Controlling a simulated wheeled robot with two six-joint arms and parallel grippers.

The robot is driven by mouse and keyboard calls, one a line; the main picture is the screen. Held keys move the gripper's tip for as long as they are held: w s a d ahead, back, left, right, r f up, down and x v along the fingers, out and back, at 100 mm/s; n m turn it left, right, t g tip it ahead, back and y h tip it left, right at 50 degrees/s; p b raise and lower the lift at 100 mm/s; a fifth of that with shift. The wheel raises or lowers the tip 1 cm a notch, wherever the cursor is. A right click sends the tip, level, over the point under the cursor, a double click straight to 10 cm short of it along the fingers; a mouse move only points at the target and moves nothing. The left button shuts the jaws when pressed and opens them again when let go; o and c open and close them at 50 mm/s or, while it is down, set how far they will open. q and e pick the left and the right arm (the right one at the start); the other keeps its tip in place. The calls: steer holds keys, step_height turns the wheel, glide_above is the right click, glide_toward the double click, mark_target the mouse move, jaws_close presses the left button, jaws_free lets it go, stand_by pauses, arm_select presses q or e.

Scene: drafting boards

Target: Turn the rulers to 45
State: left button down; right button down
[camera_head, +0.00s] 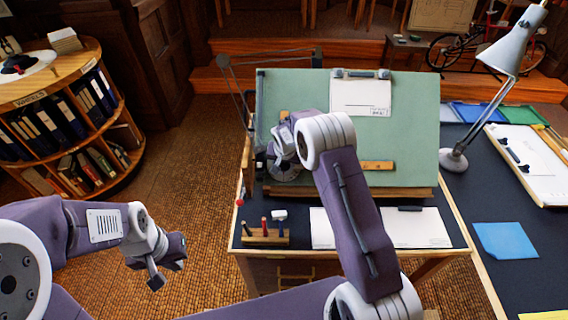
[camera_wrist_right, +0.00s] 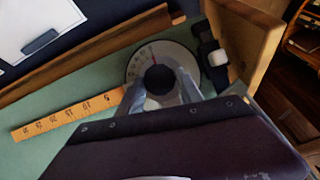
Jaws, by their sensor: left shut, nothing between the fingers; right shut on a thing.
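The green drafting board (camera_head: 415,110) stands tilted on the table. A round drafting head (camera_head: 284,172) with a white dial sits at its lower left, partly hidden by my right arm. In the right wrist view, the dial (camera_wrist_right: 140,62) has a dark knob (camera_wrist_right: 160,79) in its middle. My right gripper (camera_wrist_right: 160,93) is shut on this knob. A wooden ruler (camera_head: 378,166) runs right from the head, nearly parallel to the board's lower edge; its numbers show in the right wrist view (camera_wrist_right: 68,115). An orange piece (camera_head: 284,115), perhaps the other ruler, shows above the head. My left gripper (camera_head: 156,280) is shut and empty, well left of the table.
A sheet (camera_head: 360,97) is clipped high on the board. A wooden pen stand (camera_head: 265,238), an eraser (camera_head: 279,215) and papers (camera_head: 420,228) lie in front. A lamp (camera_head: 454,160) stands on the right desk. A round bookshelf (camera_head: 70,110) is at left, with open floor between.

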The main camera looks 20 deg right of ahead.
steer(key=n+b, duration=0.1)
steer(key=n+h+b, duration=0.1)
steer(key=shift+a+f+n, duration=0.15)
steer(key=shift+n, duration=0.15)
steer(key=n+h+b, duration=0.1)
steer(key=n+b, duration=0.1)
steer(key=shift+a+n, duration=0.1)
steer(key=shift+n, duration=0.2)
steer(key=shift+n+h+b, duration=0.6)
steer(key=shift+n+b, duration=0.15)
steer(key=shift+n, duration=0.25)
steer(key=c, duration=0.8)
jaws_free()
steer(key=shift+o, duration=0.2)
steer(key=shift+a, duration=0.1)
